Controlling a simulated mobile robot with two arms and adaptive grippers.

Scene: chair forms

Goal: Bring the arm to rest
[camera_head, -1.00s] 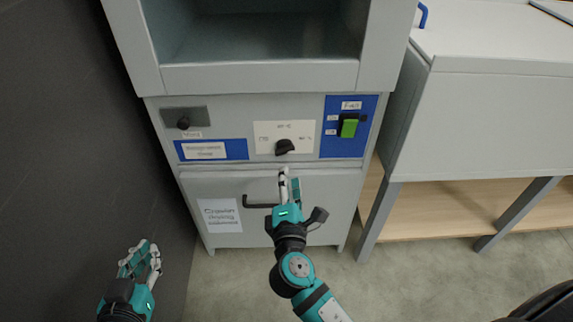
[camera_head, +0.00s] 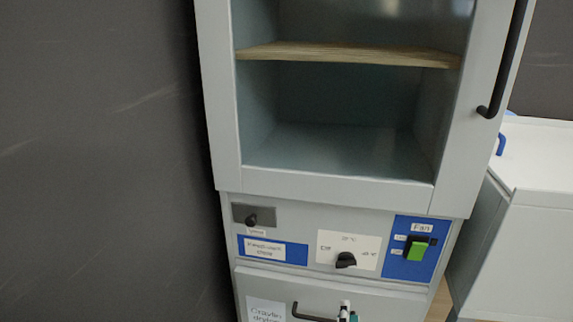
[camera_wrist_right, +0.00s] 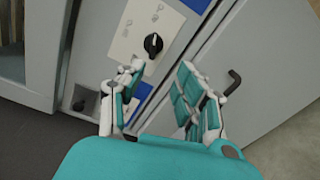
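Only the tips of my right gripper (camera_head: 346,313) show at the bottom edge of the head view, in front of the lower door of a grey drying cabinet (camera_head: 225,120). In the right wrist view my right gripper (camera_wrist_right: 160,70) has its two teal and white fingers apart, with nothing between them. The black dial (camera_wrist_right: 153,44) shows beyond the fingertips, and the black door handle (camera_wrist_right: 232,83) is to the right of the right finger. The rest of my right arm is out of the head view. My left gripper is not in view.
The cabinet has a wooden shelf (camera_head: 345,54) behind its upper door, a dial (camera_head: 345,260) and a green fan switch (camera_head: 417,249). A dark wall (camera_head: 100,150) stands close on the left. A white chest-like unit (camera_head: 540,230) is at the right.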

